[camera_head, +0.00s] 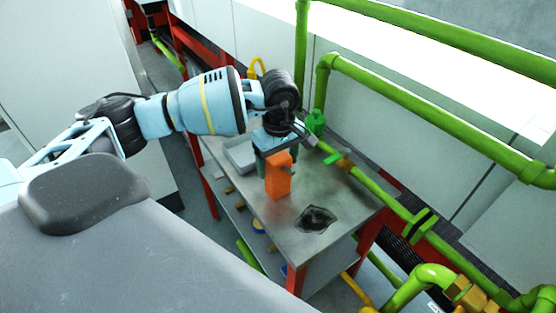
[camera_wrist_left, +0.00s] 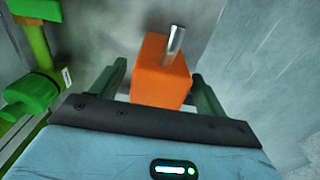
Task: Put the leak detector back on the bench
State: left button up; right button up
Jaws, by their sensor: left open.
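The leak detector, an orange block (camera_head: 278,181), appears to stand upright on the grey metal bench top (camera_head: 272,222). In the left wrist view the orange block (camera_wrist_left: 160,82) shows a short silver stub on it. My left gripper (camera_head: 276,156) is above the bench with its dark green fingers open. In the left wrist view, the fingers of my left gripper (camera_wrist_left: 161,85) lie on either side of the orange block, with a gap visible at the left. Whether a finger touches it I cannot tell. My right gripper is not in view.
A grey tray (camera_head: 240,156) lies on the bench behind the block. Green pipes (camera_head: 400,208) run along the bench's right side, with a green fitting (camera_head: 316,122) close to my gripper. The lower shelf holds small items.

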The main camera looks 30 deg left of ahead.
pick_arm(q)
jog(key=shift+r, duration=0.1)
notch_tip(320, 180, up, 12)
dwell(0.6)
jog(key=shift+s+d, duration=0.1)
jog(key=shift+d, duration=0.05)
